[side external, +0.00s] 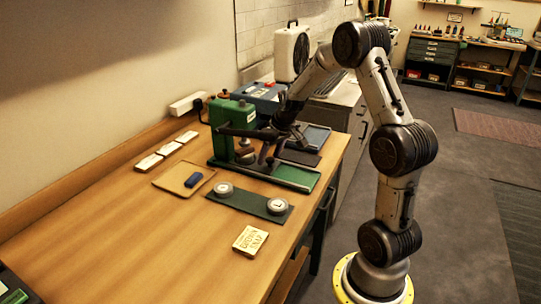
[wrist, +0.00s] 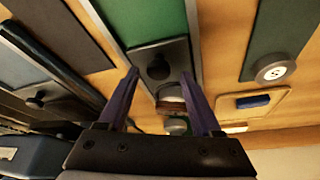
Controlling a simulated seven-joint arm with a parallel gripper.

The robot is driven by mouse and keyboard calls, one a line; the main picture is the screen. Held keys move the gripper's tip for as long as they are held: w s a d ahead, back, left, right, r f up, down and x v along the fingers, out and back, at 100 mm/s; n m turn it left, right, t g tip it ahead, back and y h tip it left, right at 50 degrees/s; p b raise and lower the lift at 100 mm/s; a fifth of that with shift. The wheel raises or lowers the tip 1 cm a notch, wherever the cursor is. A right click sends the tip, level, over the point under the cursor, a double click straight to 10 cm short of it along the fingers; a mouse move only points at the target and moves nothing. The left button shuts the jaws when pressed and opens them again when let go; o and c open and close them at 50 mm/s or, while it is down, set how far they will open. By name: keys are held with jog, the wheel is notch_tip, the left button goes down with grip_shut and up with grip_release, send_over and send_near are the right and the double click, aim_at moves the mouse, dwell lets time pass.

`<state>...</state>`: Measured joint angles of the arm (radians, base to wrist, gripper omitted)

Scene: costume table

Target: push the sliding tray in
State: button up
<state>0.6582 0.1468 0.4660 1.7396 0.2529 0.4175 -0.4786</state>
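The green press (side external: 235,125) stands on the bench with a green track (side external: 295,177) running out to its right. In the wrist view this track (wrist: 150,18) carries a dark sliding tray (wrist: 180,52) with a round black knob (wrist: 158,68). My gripper (side external: 268,157) is low over the track beside the press. In the wrist view my gripper (wrist: 159,74) has its two fingers apart, and the knob appears between their tips. I cannot tell whether they touch it. The arm partly hides the tray in the side view.
A blue machine (side external: 258,90) with its own track (side external: 315,137) stands just behind.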

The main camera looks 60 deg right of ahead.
jog(key=shift+s+r, duration=0.1)
jog(key=v, duration=1.3)
jog(key=shift+r, duration=0.3)
jog(key=shift+s, duration=0.1)
notch_tip(320, 180, up, 5)
jog(key=s+a+h, duration=0.1)
jog(key=s+a, duration=0.1)
jog(key=s+a+n+t+y, duration=0.15)
jog(key=s+a, duration=0.25)
jog(key=a, duration=0.8)
jog(key=s+a+f+n+y, duration=0.1)
jog(key=s+a+f+n, duration=0.2)
jog(key=s+a, duration=0.7)
jog(key=shift+s+a+f, duration=0.3)
jog(key=shift+s+a, duration=0.05)
jog(key=shift+s, duration=0.1)
